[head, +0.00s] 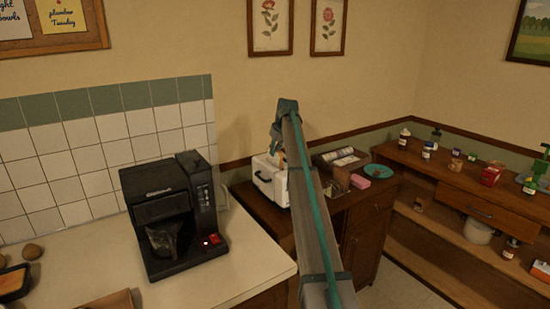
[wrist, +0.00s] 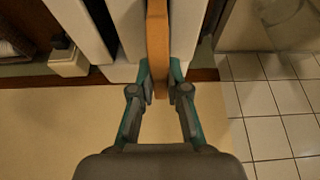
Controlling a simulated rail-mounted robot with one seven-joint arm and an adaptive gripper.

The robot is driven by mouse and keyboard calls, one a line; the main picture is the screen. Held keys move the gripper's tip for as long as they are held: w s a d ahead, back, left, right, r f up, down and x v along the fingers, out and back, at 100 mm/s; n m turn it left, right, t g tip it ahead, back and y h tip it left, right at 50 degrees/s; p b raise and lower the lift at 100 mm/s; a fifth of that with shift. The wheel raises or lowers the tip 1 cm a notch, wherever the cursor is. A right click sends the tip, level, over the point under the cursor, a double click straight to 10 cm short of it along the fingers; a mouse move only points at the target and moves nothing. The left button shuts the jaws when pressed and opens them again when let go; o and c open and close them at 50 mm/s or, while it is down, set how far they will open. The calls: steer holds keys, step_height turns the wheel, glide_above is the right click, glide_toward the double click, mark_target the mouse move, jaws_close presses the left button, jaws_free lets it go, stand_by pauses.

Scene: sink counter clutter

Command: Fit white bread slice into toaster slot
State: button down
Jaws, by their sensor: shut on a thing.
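The white toaster (head: 268,182) stands on the wooden counter beyond the coffee maker, partly hidden by my arm. In the wrist view its white top (wrist: 75,22) shows dark slots. My gripper (wrist: 160,84) is shut on the bread slice (wrist: 157,40), which shows edge-on as a tan strip between the teal fingertips. The slice lines up roughly parallel with the slots, over the toaster's right part in the wrist view. I cannot tell whether its lower edge is inside a slot. In the head view my gripper (head: 277,138) points down just above the toaster.
A black coffee maker (head: 172,215) stands left of the toaster on the pale counter. Right of my arm are a tray (head: 333,168), a pink block (head: 360,181) and a teal plate (head: 385,172). Shelves with jars stand at the far right.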

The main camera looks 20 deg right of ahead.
mark_target(275, 157)
steer(key=shift+f+p, duration=0.45)
steer(key=shift+f, duration=1.3)
steer(key=shift+f, duration=0.15)
steer(key=c, duration=1.2)
jaws_free()
steer(key=shift+o, duration=0.2)
steer(key=b+v, duration=0.2)
steer(key=v, duration=1)
steer(key=shift+b, duration=0.4)
